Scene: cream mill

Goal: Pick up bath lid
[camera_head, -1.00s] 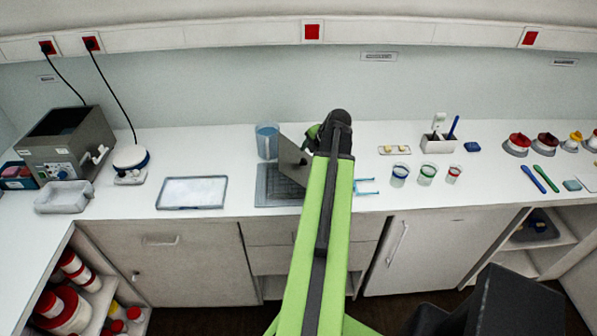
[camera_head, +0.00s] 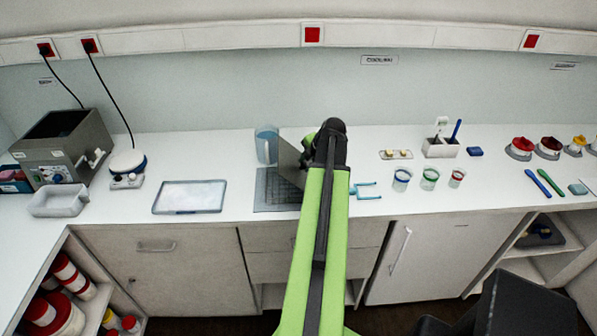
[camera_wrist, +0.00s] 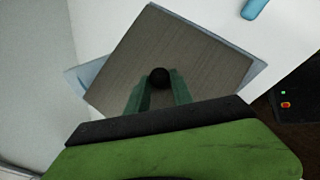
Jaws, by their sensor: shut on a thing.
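The bath lid is a flat grey-brown plate (camera_wrist: 170,55) with a round black knob (camera_wrist: 159,77). In the wrist view my gripper (camera_wrist: 158,84) has its two green fingers closed around that knob. In the head view the lid (camera_head: 290,160) stands steeply tilted above the counter, to the left of my arm's end. My arm hides part of the lid and the fingers there. The grey water bath (camera_head: 65,148) stands open-topped at the far left of the counter.
A dark grey mat (camera_head: 272,192) lies below the lid. A blue jug (camera_head: 266,145) stands close behind it. A shallow tray (camera_head: 189,196), a stirrer (camera_head: 127,166) and a clear tub (camera_head: 58,199) lie toward the bath. Small cups (camera_head: 402,178) stand to the right.

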